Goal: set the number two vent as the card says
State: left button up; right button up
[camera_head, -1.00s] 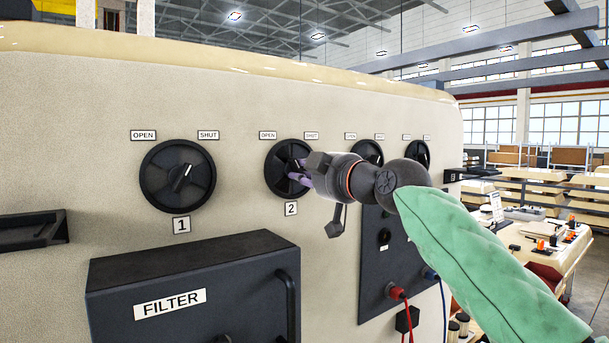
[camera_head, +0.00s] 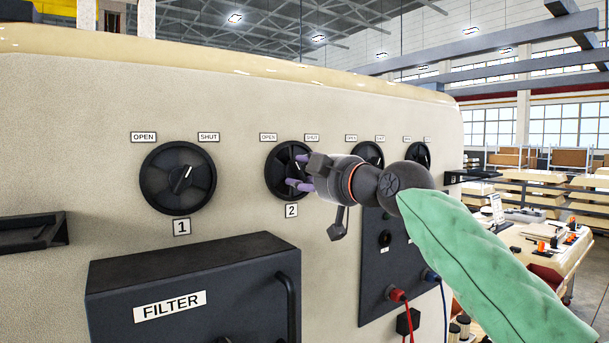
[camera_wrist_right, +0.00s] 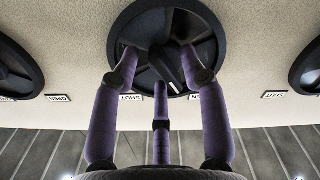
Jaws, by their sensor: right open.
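The number two vent (camera_head: 290,150) is a round black dial above its "2" plate (camera_head: 291,210), with an OPEN label at upper left and a SHUT label at upper right. In the right wrist view, seen upside down, its bar handle (camera_wrist_right: 168,70) has a white mark pointing between the two labels, slightly toward OPEN. My right gripper (camera_head: 298,172) is open in front of the dial. Its purple fingers are spread around the bar, with nothing gripped; whether a fingertip touches the dial is unclear. My left gripper is out of view. I cannot make out the card.
The number one vent (camera_head: 178,178) is to the left, its pointer toward upper right. Two more dials (camera_head: 418,156) lie to the right, one partly hidden by my gripper. A black FILTER box (camera_head: 190,300) juts out below. Red and blue cables hang at lower right.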

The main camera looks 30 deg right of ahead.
jog(key=s, duration=1.1)
jog(key=shift+s+d, duration=0.25)
jog(key=shift+d, duration=0.2)
